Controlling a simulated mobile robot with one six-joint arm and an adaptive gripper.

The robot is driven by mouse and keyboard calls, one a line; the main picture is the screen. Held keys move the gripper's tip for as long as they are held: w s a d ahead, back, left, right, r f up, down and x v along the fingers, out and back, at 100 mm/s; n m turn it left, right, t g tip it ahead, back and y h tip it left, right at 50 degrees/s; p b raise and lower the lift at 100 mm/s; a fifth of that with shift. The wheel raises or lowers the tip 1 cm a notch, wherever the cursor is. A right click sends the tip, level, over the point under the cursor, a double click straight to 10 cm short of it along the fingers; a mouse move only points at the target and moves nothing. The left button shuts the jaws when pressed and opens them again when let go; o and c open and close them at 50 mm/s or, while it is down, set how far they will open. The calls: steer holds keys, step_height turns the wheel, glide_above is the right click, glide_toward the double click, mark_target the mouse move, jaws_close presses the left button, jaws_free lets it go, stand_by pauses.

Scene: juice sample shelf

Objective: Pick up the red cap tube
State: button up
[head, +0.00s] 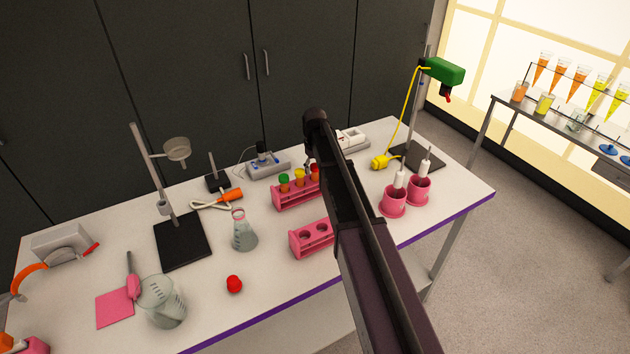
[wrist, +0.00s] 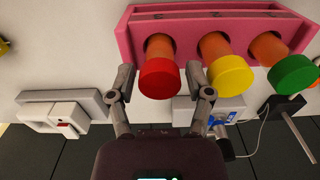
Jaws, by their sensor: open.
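The red cap tube (wrist: 159,78) stands in a pink rack (wrist: 200,22) in the wrist view, beside a yellow cap tube (wrist: 226,76) and a green cap tube (wrist: 293,74). In the head view the red cap (head: 314,169) shows at the right end of the rack (head: 296,197), partly hidden by my arm. My gripper (wrist: 165,80) is open, with one finger on each side of the red cap in the picture. I cannot tell whether the fingers touch it. The right finger lies between the red and yellow caps.
An empty pink rack (head: 300,243) stands in front. A conical flask (head: 243,235), a red ball-like object (head: 234,284) and a beaker (head: 162,301) stand to the left. Two pink pots (head: 393,204) stand right of my arm. A white-and-grey device (wrist: 62,112) lies behind the rack.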

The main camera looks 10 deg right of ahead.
stand_by(0.5)
jaws_close()
steer(key=shift+r, duration=0.1)
step_height(320, 180, up, 10)
steer(key=p, duration=1)
steer(key=shift+s, duration=0.15)
stand_by(0.8)
